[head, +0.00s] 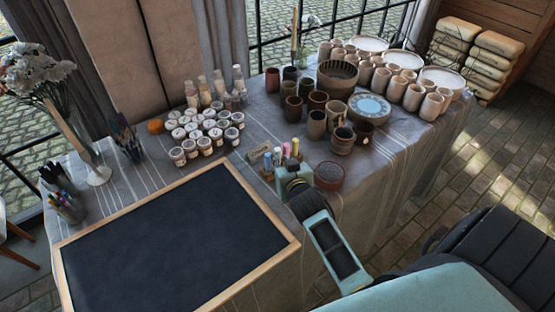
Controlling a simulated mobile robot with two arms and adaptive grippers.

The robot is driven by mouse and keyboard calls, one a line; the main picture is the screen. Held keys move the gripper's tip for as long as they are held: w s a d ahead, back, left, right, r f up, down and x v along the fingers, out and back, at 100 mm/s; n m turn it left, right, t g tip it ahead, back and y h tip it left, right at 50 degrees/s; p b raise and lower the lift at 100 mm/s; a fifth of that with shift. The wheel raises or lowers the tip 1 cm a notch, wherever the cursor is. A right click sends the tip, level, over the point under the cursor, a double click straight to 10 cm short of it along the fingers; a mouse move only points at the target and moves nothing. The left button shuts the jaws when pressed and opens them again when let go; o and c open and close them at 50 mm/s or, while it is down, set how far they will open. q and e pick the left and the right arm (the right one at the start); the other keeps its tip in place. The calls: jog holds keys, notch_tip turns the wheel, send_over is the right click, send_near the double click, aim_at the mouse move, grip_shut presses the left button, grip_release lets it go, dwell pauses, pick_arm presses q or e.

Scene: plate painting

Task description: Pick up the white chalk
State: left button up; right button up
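Several upright coloured chalks stand close together near the front edge of the table, just past the chalkboard's right corner. A pale, whitish stick (277,155) stands between a blue one (267,161) and a yellow one (287,150); it looks like the white chalk, but it is small. A pink one (295,147) is at the right end. My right gripper (285,172) is right at the chalks, on their near side, and covers their lower parts. Its fingers are too small and hidden to show whether they are open or touching a chalk. My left gripper is out of view.
The framed chalkboard (292,240) fills the table's front left. A dark red round dish (329,176) sits close right of my gripper, with brown cups (316,125) behind it. White paint jars (204,146) stand to the left. Striped tablecloth is bare behind the chalks.

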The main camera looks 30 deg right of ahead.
jog(key=shift+f+p+x, duration=0.15)
jog(key=shift+p+x, duration=0.05)
jog(key=shift+x, duration=1.1)
jog(key=shift+f+p+x, duration=0.15)
jog(key=shift+x, duration=1.15)
jog(key=shift+s, duration=0.15)
jog(key=shift+c, duration=0.2)
grip_shut()
